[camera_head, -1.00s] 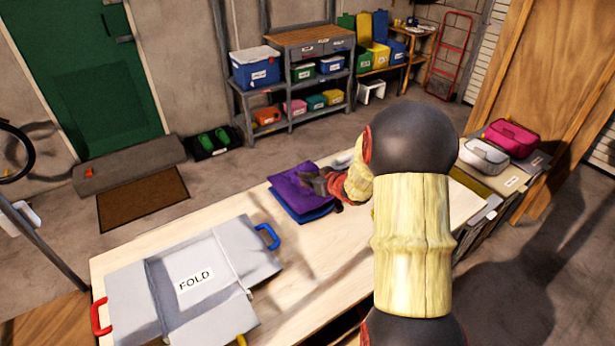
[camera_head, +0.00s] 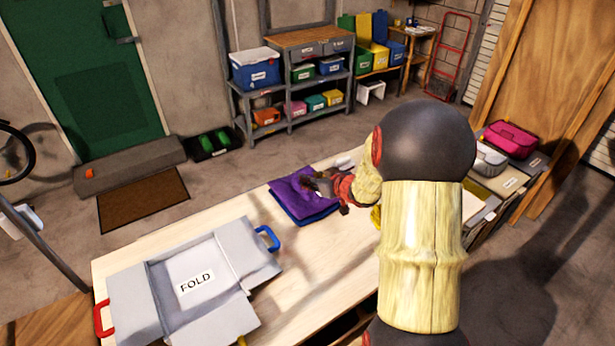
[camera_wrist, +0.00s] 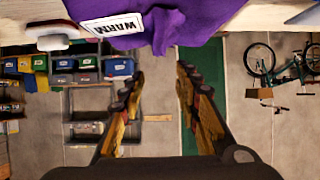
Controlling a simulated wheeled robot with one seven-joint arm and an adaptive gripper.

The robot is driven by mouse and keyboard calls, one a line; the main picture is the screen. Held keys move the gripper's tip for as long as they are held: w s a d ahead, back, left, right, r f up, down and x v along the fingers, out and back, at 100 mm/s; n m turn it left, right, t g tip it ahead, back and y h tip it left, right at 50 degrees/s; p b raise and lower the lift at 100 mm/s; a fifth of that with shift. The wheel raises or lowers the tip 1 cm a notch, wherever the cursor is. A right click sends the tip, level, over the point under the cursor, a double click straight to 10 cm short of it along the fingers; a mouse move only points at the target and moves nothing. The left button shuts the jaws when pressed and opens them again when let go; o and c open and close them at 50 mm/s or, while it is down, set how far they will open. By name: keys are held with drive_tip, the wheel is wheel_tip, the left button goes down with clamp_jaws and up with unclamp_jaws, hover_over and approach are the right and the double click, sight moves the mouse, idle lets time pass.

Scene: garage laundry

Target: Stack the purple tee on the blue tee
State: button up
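The purple tee (camera_head: 291,187) lies on the blue tee (camera_head: 314,218) on the table, with blue showing along its front and lower edges. The purple tee looks a little rumpled. My gripper (camera_head: 325,189) is at the right side of the stack. In the wrist view the gripper (camera_wrist: 158,85) is open, its two fingers well apart with nothing between them. The purple tee (camera_wrist: 180,25) shows at the top of that view, just beyond the fingertips. I cannot tell whether a finger touches it. The blue tee is not clear in the wrist view.
A grey folding board (camera_head: 160,290) marked FOLD lies on the table (camera_head: 310,265) at the left. Pink and white bags (camera_head: 512,138) stand at the right. Bare tabletop lies between board and arm.

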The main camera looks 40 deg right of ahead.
drive_tip(key=p+v, duration=0.2)
drive_tip(key=v, duration=0.7)
drive_tip(key=s+a+r+g+h, duration=0.1)
drive_tip(key=a+r+h, duration=0.1)
drive_tip(key=a+r, duration=0.3)
drive_tip(key=s+a+r+g+h, duration=0.1)
drive_tip(key=s+a+r+h, duration=0.15)
drive_tip(key=r, duration=0.55)
drive_tip(key=s+a+r+g+y, duration=0.1)
drive_tip(key=s+a+g+y, duration=0.3)
drive_tip(key=s+a, duration=1.5)
drive_tip(key=a+y, duration=0.1)
drive_tip(key=a, duration=0.2)
drive_tip(key=shift+s+a+n+g, duration=0.2)
drive_tip(key=shift+s+n+g, duration=0.1)
drive_tip(key=shift+n, duration=0.1)
drive_tip(key=shift+r, duration=0.1)
